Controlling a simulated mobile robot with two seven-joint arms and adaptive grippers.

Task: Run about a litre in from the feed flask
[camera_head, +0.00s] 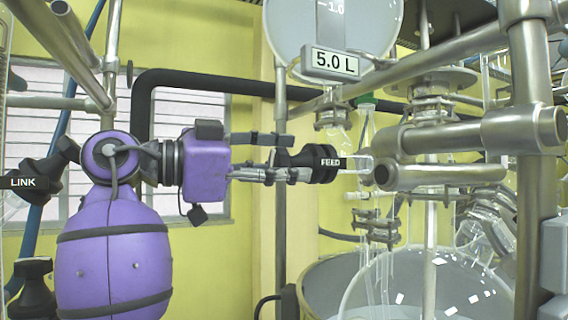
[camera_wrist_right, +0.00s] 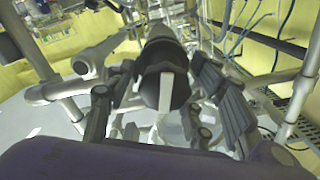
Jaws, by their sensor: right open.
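The feed flask (camera_head: 350,25) is a round glass vessel at the top of the head view, with a 1.0 mark. My left gripper is out of view.
A glass reactor vessel (camera_head: 430,285) stands at the lower right. Metal clamp bars (camera_head: 470,135) and a thick post (camera_head: 532,200) crowd the right side of the knob. A black pipe (camera_head: 200,80) runs behind.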

